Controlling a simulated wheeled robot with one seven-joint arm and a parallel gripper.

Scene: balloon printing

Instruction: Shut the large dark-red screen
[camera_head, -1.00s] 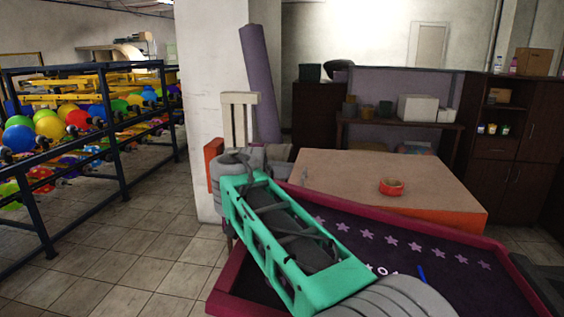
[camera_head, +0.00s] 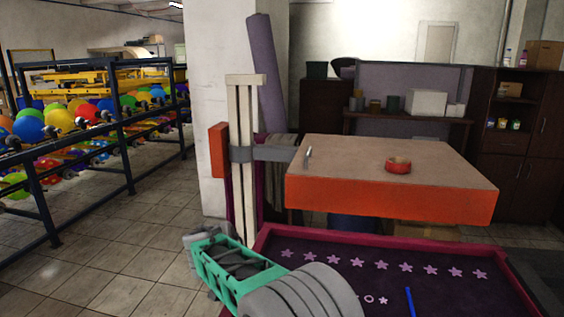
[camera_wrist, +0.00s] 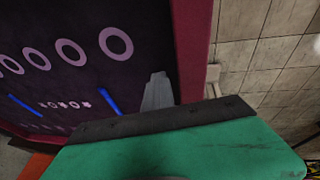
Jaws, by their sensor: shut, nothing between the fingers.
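The large dark-red screen (camera_head: 375,243) fills the lower right of the head view, below the orange-sided platform. Its dark mesh carries a row of purple stars and a blue stick. The wrist view shows the screen's dark-red rim (camera_wrist: 192,45), purple ring prints and blue strips close by. My gripper (camera_head: 192,238) points left in the head view, beside the screen's left rim. In the wrist view my gripper's grey fingertips (camera_wrist: 157,90) are together and empty, near the inner side of the rim. I cannot tell whether they touch the screen.
The orange-sided platform (camera_head: 390,196) holds a red tape roll (camera_head: 398,166). A pale upright post (camera_head: 240,180) stands at its left. A balloon rack (camera_head: 125,140) is at far left. Tiled floor (camera_head: 110,235) lies clear between rack and post.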

